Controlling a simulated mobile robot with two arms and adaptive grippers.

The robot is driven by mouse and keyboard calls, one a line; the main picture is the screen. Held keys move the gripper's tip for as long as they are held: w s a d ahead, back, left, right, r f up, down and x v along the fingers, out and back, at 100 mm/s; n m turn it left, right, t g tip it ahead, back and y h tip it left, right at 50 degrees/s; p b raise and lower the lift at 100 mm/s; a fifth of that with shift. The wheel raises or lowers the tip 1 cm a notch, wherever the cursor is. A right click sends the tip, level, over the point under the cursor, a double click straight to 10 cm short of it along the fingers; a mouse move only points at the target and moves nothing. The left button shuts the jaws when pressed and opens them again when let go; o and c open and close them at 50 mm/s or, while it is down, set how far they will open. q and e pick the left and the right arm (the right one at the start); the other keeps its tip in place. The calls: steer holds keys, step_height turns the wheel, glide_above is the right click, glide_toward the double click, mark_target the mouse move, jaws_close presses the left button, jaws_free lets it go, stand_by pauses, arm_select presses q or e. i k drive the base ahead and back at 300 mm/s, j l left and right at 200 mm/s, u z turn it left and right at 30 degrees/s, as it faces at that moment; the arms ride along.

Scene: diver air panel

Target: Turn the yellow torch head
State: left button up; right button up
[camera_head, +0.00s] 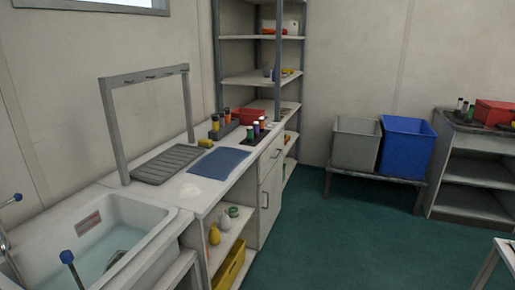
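Neither of my grippers shows in the head view. I cannot make out a torch for certain. A small yellow block-like item (206,143) lies on the white counter (196,207), behind the blue mat; it is too small to identify. A yellow bottle-like item (214,234) stands on the open shelf under the counter, beside a pale one (225,220). Several slim upright cylinders with coloured tops (226,116) stand in a dark rack at the counter's far end, and more (262,124) stand just right of them.
A water-filled sink (150,219) is at the lower left, with a grey drying rack frame (108,132) behind. A blue mat (220,160) lies on the counter. Grey (356,145) and blue (406,146) bins stand on a low stand. The green floor (345,245) is clear.

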mark_target(215, 117)
steer(key=i+u, duration=0.35)
steer(key=i, duration=0.85)
steer(key=l+u, duration=0.1)
steer(key=u, duration=0.75)
steer(key=i+l, duration=0.05)
